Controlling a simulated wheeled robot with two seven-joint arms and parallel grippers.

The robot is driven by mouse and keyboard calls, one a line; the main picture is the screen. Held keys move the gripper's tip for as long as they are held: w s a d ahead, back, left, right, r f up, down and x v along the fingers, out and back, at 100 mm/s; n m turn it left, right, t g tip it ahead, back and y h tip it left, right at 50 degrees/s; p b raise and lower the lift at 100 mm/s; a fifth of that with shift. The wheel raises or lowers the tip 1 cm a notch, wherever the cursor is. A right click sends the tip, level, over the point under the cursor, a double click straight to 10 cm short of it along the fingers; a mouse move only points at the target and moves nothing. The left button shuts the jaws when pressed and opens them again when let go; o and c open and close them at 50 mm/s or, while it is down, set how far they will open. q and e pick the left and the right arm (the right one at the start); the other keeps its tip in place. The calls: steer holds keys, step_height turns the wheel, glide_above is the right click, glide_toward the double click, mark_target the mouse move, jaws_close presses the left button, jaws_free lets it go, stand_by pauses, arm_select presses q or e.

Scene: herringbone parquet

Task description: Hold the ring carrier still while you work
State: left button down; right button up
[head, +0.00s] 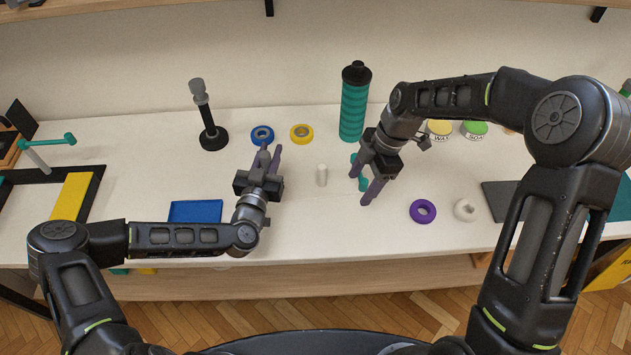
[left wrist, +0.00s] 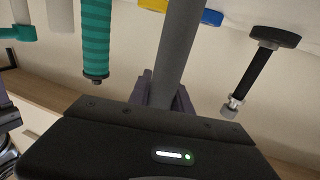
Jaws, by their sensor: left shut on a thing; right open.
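My left gripper (head: 269,158) is shut on a grey rod (left wrist: 177,50), which I take to be part of the ring carrier. The rod runs between the fingers in the left wrist view; in the head view the gripper mostly hides it. A blue ring (head: 262,134) and a yellow ring (head: 301,133) lie just beyond. A purple ring (head: 423,211) and a white ring (head: 465,210) lie at the right. My right gripper (head: 361,182) is open, with a small teal piece (head: 359,170) by its fingers; I cannot tell whether they touch.
A teal ribbed bottle (head: 353,108) stands at the back, and a black stand with a grey top (head: 207,122) at back left. A white cylinder (head: 321,174) stands between the grippers. A blue tray (head: 195,211) lies at front left. The front middle of the white table (head: 330,225) is clear.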

arm_select(q)
steer(key=shift+f, duration=0.15)
arm_select(e)
steer(key=shift+r, duration=0.1)
steer(key=shift+r, duration=1.4)
steer(key=s+d, duration=0.1)
steer(key=d, duration=0.1)
steer(key=s+d, duration=0.1)
steer(key=d, duration=0.1)
steer(key=shift+s, duration=0.35)
arm_select(q)
steer(key=c, duration=1.1)
jaws_free()
arm_select(e)
steer(key=v, duration=1.2)
